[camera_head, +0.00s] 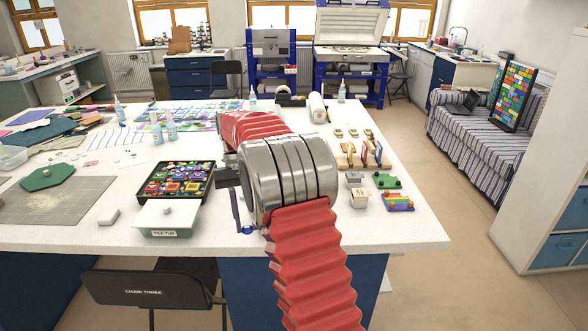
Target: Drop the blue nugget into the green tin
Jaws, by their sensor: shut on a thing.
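My gripper (240,215) shows only in part, at the left of my silver wrist, over the front of the white table. A small blue piece (247,229) shows at its tip, which looks like the blue nugget held between the fingers. A black tray (209,187) of small, many-coloured square tins stands just left of my gripper. My wrist and red arm hide part of the table.
A tub with a white lid (168,214), marked as a tile tub, stands in front of the tray. Small blocks and coloured pieces (397,201) lie to the right of my arm. Bottles (170,127) stand behind the tray. A black chair (150,292) is at the table's front.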

